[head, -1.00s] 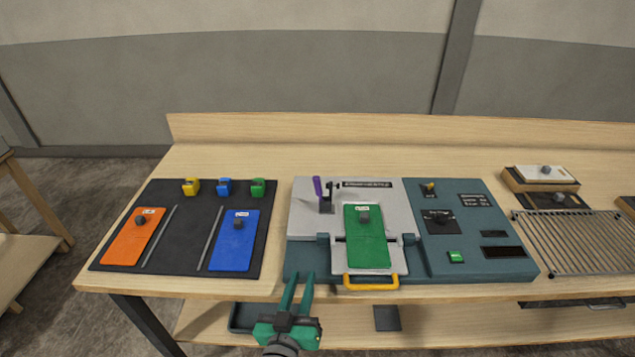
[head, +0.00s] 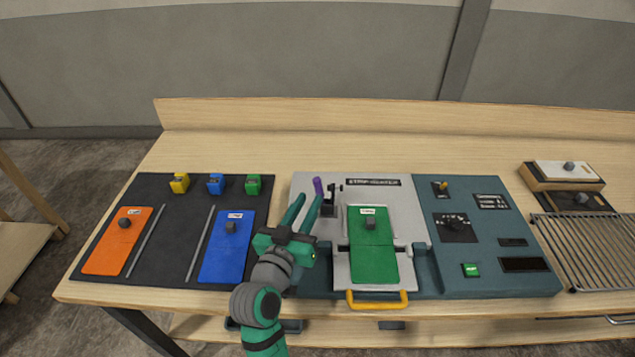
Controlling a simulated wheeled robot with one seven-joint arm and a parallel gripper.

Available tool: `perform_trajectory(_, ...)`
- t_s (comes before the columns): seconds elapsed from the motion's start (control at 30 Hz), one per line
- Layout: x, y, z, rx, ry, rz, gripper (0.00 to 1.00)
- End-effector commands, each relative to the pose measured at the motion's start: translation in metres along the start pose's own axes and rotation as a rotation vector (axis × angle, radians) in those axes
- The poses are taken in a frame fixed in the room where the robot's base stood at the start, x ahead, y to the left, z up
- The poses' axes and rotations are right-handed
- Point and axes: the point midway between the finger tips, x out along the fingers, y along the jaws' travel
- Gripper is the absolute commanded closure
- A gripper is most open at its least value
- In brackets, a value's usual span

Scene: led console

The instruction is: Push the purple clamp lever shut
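The purple clamp lever (head: 318,187) stands roughly upright on its dark clamp at the back left of the grey console plate (head: 385,192). My gripper (head: 307,205) is in front of the lever and slightly left of it. Its two green fingers point away from me, with a narrow gap between them and nothing visible in it. The right fingertip is close to the lever's lower part; I cannot tell whether they touch. The clamp's base is partly hidden behind the fingers. A green plate (head: 373,255) with a dark knob lies in the console's middle.
A yellow handle (head: 377,304) is at the console's front. A teal control panel (head: 485,260) is at right. A black mat (head: 170,225) at left holds an orange plate (head: 118,245), a blue plate (head: 222,262) and small coloured blocks. The table behind the console is clear.

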Motion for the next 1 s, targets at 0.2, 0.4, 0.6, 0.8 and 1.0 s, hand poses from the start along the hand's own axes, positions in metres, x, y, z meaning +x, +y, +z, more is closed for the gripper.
perform_trajectory(0.2,0.041,0.001,0.0,0.0,-0.001,0.003,0.77)
perform_trajectory(0.4,0.065,0.001,0.0,0.0,0.0,0.001,0.77)
perform_trajectory(0.6,0.074,0.001,0.0,-0.001,0.001,0.001,0.77)
perform_trajectory(0.8,0.074,0.0,0.0,-0.001,0.001,-0.001,0.77)
perform_trajectory(1.0,0.074,0.0,0.0,-0.001,0.001,-0.001,1.0)
